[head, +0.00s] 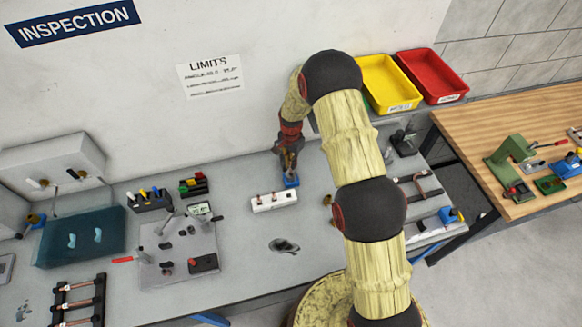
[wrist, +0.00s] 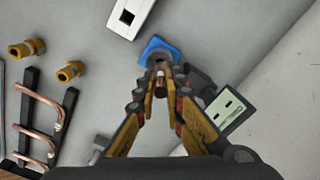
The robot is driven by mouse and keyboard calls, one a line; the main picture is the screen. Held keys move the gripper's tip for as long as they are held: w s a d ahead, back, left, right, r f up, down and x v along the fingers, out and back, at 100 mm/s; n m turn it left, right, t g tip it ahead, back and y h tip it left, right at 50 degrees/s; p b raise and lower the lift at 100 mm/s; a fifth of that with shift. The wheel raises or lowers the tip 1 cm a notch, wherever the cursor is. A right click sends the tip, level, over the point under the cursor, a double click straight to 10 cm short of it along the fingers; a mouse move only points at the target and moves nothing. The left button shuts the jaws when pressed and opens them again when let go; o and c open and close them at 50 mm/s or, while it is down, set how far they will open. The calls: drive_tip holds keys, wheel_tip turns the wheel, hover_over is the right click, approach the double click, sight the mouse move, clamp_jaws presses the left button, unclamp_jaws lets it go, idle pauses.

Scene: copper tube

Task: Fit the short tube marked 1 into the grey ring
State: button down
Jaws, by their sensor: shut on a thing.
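My gripper (head: 289,163) points down over the blue block (head: 291,183) on the grey bench. In the wrist view, its fingertips (wrist: 162,72) are closed together on a short copper-brown tube (wrist: 160,82), mostly hidden between them. The number on the tube cannot be read. The blue block (wrist: 151,45) lies just beyond the fingertips, with a grey round part, apparently the ring (wrist: 158,60), partly hidden by them. I cannot tell whether the tube touches or enters the ring.
A white holder (head: 274,202) with short copper pieces stands close by; it also shows in the wrist view (wrist: 130,16). Brass fittings (wrist: 27,48) and a rack of bent copper tubes (wrist: 40,115) lie left in the wrist view.

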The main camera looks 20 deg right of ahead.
sight(291, 173)
drive_tip(key=shift+s+f, duration=0.1)
drive_tip(key=shift+f, duration=0.55)
wheel_tip(291, 173, down, 3)
drive_tip(key=shift+r+p, duration=0.2)
drive_tip(key=shift+p, duration=0.2)
drive_tip(key=shift+f, duration=0.2)
drive_tip(key=c, duration=1.9)
unclamp_jaws()
drive_tip(key=shift+r, duration=0.1)
drive_tip(key=shift+r, duration=0.1)
wheel_tip(291, 173, up, 12)
drive_tip(key=b, duration=0.3)
